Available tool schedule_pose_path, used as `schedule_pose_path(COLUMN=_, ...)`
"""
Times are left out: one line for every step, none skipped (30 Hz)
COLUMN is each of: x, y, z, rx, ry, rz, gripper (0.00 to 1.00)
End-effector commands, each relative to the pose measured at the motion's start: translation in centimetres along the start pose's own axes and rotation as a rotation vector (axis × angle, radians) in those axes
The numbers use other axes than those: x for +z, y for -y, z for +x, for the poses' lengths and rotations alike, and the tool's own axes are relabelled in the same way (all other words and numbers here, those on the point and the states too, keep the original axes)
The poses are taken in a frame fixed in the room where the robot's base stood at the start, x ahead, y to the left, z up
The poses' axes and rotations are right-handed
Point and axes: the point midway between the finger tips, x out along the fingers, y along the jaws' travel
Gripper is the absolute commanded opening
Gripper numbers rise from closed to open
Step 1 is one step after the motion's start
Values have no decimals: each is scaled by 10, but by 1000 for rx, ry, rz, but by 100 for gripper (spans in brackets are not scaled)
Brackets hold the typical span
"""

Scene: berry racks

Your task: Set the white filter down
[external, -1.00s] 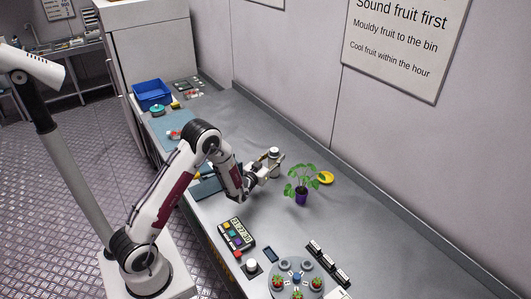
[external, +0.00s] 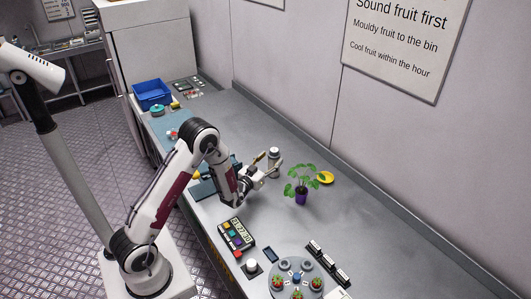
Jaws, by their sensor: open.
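A small upright cylinder with a white top (external: 274,152), which looks like the white filter, stands on the grey bench near the middle of the external view. Its lower part is grey and partly hidden by my gripper. My gripper (external: 267,167) is open, its fingers spread just left of and in front of the cylinder. I cannot tell whether a finger touches it. The cylinder looks upright.
A potted plant (external: 302,186) and a yellow dish (external: 325,178) stand to the right. A keypad box (external: 236,234), a white knob (external: 251,265) and a round tray with berries (external: 297,264) are in front. A blue bin (external: 152,94) is at the far left. Bench behind the plant is clear.

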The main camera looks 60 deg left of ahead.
Motion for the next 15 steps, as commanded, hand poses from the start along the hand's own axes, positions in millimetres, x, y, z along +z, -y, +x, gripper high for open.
schedule_pose_path(x=0, y=-1, z=-7, rx=1, ry=1, rz=0, gripper=55)
schedule_pose_path(x=0, y=-1, z=-10, rx=1, ry=1, rz=0, gripper=55)
schedule_pose_path(x=1, y=-1, z=-15, rx=1, ry=2, rz=0, gripper=55)
schedule_pose_path(x=1, y=-1, z=-18, rx=1, ry=2, rz=0, gripper=55)
schedule_pose_path(x=0, y=-1, z=-21, rx=1, ry=1, rz=0, gripper=55)
schedule_pose_path(x=1, y=-1, z=-26, rx=1, ry=3, rz=0, gripper=55)
schedule_pose_path(x=0, y=-1, z=-30, rx=1, ry=2, rz=0, gripper=55)
schedule_pose_path(x=0, y=-1, z=-33, rx=1, ry=1, rz=-1, gripper=55)
schedule_pose_path(x=1, y=0, z=-38, rx=1, ry=2, rz=0, gripper=55)
schedule_pose_path(x=1, y=0, z=-41, rx=0, ry=2, rz=0, gripper=55)
schedule_pose_path(x=0, y=0, z=-45, rx=0, ry=1, rz=0, gripper=55)
schedule_pose_path(x=0, y=0, z=-50, rx=0, ry=2, rz=0, gripper=55)
schedule_pose_path(x=0, y=0, z=-53, rx=0, ry=1, rz=0, gripper=55)
schedule_pose_path(x=0, y=0, z=-57, rx=1, ry=1, rz=0, gripper=55)
schedule_pose_path(x=0, y=-1, z=-61, rx=1, ry=1, rz=1, gripper=55)
